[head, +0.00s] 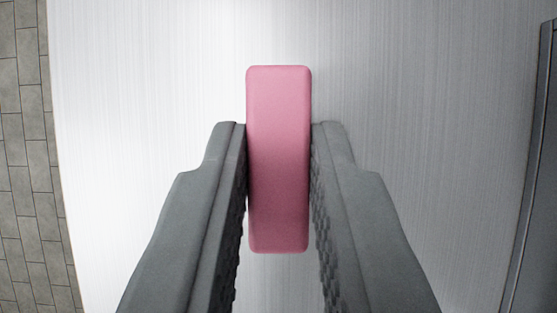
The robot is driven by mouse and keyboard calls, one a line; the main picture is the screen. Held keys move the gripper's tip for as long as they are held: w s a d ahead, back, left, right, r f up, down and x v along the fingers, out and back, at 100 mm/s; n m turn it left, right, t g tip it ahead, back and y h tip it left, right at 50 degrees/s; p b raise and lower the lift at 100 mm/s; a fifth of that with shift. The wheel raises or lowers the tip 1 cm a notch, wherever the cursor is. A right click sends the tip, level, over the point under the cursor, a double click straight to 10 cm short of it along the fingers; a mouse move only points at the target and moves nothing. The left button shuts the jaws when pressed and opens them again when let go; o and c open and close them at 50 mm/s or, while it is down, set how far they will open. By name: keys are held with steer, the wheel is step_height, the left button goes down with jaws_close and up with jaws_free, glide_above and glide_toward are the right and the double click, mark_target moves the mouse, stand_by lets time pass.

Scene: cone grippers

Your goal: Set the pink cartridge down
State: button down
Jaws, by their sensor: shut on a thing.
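The pink cartridge (278,160) is a rounded rectangular block in the middle of the head view, its long side running up and down the picture. My gripper (279,130) is shut on it, with one dark grey textured finger against its left side and one against its right side. The cartridge's far end sticks out past the fingertips. A pale brushed-metal surface (150,90) lies below it. I cannot tell whether the cartridge touches that surface or hangs above it.
The surface ends at the left, where a grey tiled floor (25,150) shows beyond its edge. A dark grey panel or edge (535,170) runs along the right side. The surface around the cartridge is bare.

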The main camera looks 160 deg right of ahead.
steer(key=shift+f, duration=0.1)
steer(key=c, duration=1.3)
jaws_free()
steer(key=shift+c, duration=0.2)
steer(key=v, duration=1.2)
steer(key=s+r+m+t, duration=0.1)
steer(key=s+r+t, duration=0.2)
steer(key=s, duration=0.7)
steer(key=s+a+r+m+t+h, duration=0.1)
steer(key=s+r+t, duration=0.2)
steer(key=s, duration=0.8)
steer(key=s+r+m+t, duration=0.1)
steer(key=s+r+t, duration=0.2)
steer(key=s, duration=0.8)
steer(key=t, duration=0.2)
steer(key=shift+a+m+t+h, duration=0.3)
steer(key=shift+a+h, duration=0.1)
